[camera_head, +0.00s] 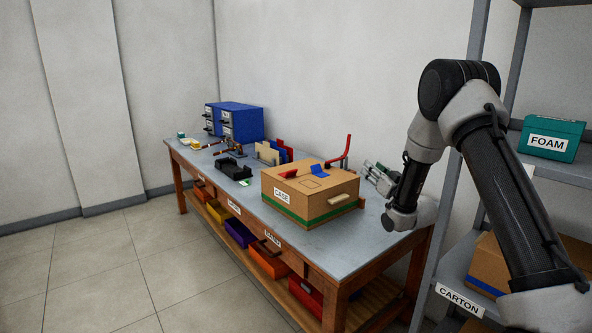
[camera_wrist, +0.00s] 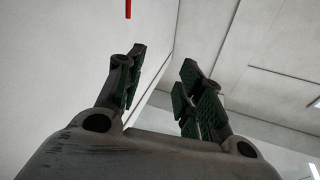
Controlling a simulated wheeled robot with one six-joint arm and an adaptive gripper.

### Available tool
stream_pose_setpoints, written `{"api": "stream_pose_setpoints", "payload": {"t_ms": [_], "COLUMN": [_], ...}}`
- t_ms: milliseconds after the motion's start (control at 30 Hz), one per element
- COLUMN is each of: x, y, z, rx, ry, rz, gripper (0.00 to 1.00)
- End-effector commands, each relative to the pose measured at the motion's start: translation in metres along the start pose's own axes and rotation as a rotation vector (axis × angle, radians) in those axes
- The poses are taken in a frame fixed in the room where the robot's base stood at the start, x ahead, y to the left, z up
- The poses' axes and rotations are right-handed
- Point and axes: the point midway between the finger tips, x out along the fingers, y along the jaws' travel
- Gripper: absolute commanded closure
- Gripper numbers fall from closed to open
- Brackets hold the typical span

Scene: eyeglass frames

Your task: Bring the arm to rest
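My arm is raised at the right of the head view, folded at the elbow, with its wrist hanging low over the right end of the workbench (camera_head: 375,238). My gripper (camera_head: 368,172) is partly hidden behind the wrist in the head view; its fingers point up and to the left. In the wrist view my gripper (camera_wrist: 160,90) has its two green-padded fingers spread apart. Nothing is between the fingers.
A cardboard box labelled CASE (camera_head: 320,207) stands left of my gripper, with a red lever (camera_head: 348,148) behind it. A blue drawer cabinet (camera_head: 240,122) is at the bench's far end. A shelf rack (camera_head: 447,268) with a FOAM box (camera_head: 566,152) stands right. Floor at left is clear.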

Motion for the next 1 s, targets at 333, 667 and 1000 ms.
{"api": "stream_pose_setpoints", "payload": {"t_ms": [333,667,1000], "x": [-0.016,-0.146,-0.372], "y": [0.002,-0.013,-0.073], "z": [-0.069,-0.155,-0.180], "rx": [-0.085,-0.139,-0.077], "ry": [-0.208,-0.612,-1.064], "rz": [0.136,0.354,0.469], "gripper": [0.63,0.63,0.63]}}
